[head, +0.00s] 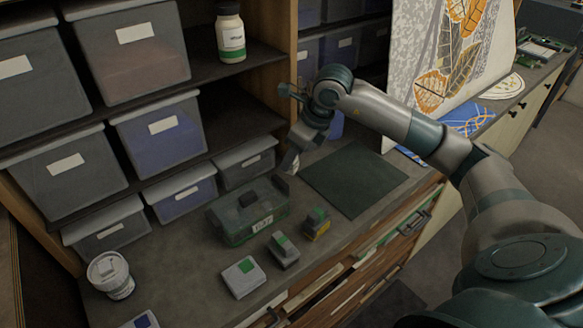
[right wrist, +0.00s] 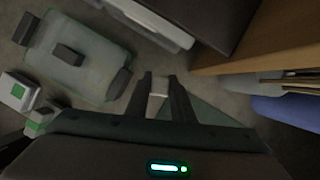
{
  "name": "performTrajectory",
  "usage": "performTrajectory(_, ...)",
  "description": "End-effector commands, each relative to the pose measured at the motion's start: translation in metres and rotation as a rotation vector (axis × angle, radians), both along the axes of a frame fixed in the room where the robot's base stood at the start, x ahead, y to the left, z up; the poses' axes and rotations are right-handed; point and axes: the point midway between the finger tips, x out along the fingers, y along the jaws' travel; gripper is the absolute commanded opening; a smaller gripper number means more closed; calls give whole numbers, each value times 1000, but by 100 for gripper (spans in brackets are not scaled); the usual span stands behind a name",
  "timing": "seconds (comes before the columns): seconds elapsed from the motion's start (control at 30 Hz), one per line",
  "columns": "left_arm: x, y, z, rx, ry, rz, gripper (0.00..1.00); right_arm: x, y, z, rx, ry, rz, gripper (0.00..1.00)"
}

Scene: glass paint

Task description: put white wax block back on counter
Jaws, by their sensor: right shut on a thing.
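My right gripper (head: 291,164) reaches down from the right arm over the back of the counter (head: 185,275), behind the dark mat's left corner. In the right wrist view its two dark fingers (right wrist: 159,85) are shut on a small white block (right wrist: 158,95), the white wax block. Most of the block is hidden between the fingers. In the head view only a pale bit shows at the fingertips. Whether the block touches the counter is hard to tell. My left gripper is in neither view.
A clear lidded box (head: 236,228) with dark latches stands left of the gripper. Small blocks with green (head: 243,277) and yellow (head: 316,224) marks and a white tub (head: 110,276) stand nearer. The dark mat (head: 353,178) is bare. Shelf bins (head: 245,165) line the back.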

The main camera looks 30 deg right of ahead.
Motion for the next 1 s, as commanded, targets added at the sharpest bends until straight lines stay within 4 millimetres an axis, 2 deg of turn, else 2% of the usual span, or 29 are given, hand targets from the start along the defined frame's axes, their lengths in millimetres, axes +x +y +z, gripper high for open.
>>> performTrajectory(0.17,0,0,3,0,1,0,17,-1,0,-3,0,2,-1,0)
performTrajectory(0.5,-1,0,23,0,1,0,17,-1,0,-35,1,3,-1,0)
performTrajectory(0.97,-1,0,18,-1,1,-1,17,0,0,-43,0,0,0,0)
performTrajectory(1.0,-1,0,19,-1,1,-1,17,0,0,-42,0,0,0,26)
